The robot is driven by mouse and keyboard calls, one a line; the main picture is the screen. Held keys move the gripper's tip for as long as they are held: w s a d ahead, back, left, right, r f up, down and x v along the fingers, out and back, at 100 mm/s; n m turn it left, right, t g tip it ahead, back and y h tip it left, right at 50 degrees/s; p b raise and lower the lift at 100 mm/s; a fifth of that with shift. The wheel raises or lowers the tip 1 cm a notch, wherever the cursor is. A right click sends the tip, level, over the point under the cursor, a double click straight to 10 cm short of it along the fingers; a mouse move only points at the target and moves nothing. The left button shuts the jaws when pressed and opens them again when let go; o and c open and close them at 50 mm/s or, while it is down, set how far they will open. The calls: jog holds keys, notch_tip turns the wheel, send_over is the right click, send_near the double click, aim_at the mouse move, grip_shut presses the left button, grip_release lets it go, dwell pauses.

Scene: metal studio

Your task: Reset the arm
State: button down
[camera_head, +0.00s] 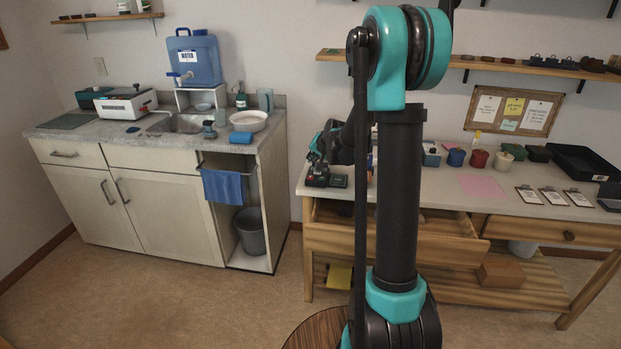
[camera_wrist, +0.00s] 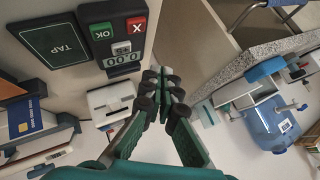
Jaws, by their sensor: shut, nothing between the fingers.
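My arm, black and teal, stands upright in the head view and hides part of the bench behind it. My gripper (camera_wrist: 165,90) is shut and empty in the wrist view, its fingertips together. In the head view it shows as a small teal shape (camera_head: 315,152) at the left end of the wooden workbench (camera_head: 440,194). A dark card terminal (camera_wrist: 118,36) with a green OK key, a red X key and a 0.00 display lies close to the fingertips. It also shows in the head view (camera_head: 317,178). A TAP pad (camera_wrist: 56,41) is beside it.
Left is a sink counter (camera_head: 100,131) with a blue water jug (camera_head: 195,60). The workbench holds several jars, a pink sheet (camera_head: 481,187) and clipboards (camera_head: 553,196). Its left drawer (camera_head: 395,243) is pulled open. Floor (camera_head: 180,300) in front of the cabinet is clear.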

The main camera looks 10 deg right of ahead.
jog(key=shift+r, duration=0.25)
jog(key=s+d+f+n+g+h, duration=0.1)
jog(key=s+f, duration=0.1)
jog(key=s, duration=1.1)
jog(key=s+d+f+n+g+h, duration=0.1)
jog(key=s+f+n+g, duration=0.1)
jog(key=s, duration=1.2)
jog(key=s+d+f+n+g, duration=0.1)
jog(key=s+f, duration=0.3)
jog(key=s, duration=1)
jog(key=shift+d+n+g+h, duration=0.3)
jog(key=shift+d+n+h, duration=0.1)
jog(key=shift+n, duration=0.3)
jog(key=shift+d, duration=0.1)
